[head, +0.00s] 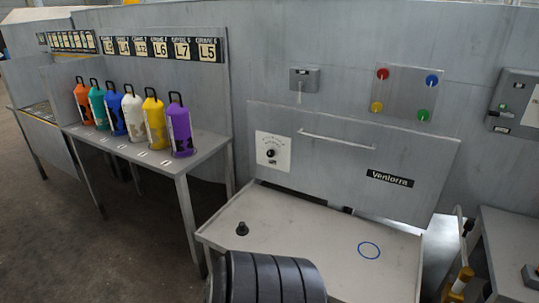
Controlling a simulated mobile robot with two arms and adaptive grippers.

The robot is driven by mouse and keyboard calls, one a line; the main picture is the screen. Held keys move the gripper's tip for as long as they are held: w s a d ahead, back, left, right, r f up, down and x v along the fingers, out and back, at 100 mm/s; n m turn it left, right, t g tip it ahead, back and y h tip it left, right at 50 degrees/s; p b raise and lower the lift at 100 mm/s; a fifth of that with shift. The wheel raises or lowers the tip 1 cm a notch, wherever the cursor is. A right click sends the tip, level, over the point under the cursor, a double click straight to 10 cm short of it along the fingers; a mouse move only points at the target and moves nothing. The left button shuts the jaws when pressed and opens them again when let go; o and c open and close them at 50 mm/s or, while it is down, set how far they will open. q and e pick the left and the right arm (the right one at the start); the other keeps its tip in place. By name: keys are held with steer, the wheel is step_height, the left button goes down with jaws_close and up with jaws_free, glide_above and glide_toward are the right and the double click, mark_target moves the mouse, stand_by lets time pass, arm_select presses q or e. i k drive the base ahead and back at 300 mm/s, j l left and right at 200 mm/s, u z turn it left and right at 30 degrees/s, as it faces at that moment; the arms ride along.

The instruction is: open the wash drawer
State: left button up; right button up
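A grey front panel (350,165) labelled Veniorra stands against the wall at the centre right. It has a long pale bar handle (338,138) near its top edge and a white dial plate (272,152) with a black knob at its left. I cannot tell for sure whether this panel is the wash drawer's front. No open compartment shows. Neither of my grippers is in view, and nothing of mine is seen touching the handle.
A pale worktop (310,245) with a small black knob (241,229) and a blue ring (369,250) juts out below the panel. A dark ribbed round body (268,278) covers its front edge. Several coloured cylinders (180,130) stand on the left table (205,148).

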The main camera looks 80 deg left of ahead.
mark_target(398, 174)
steer(key=u, duration=2.15)
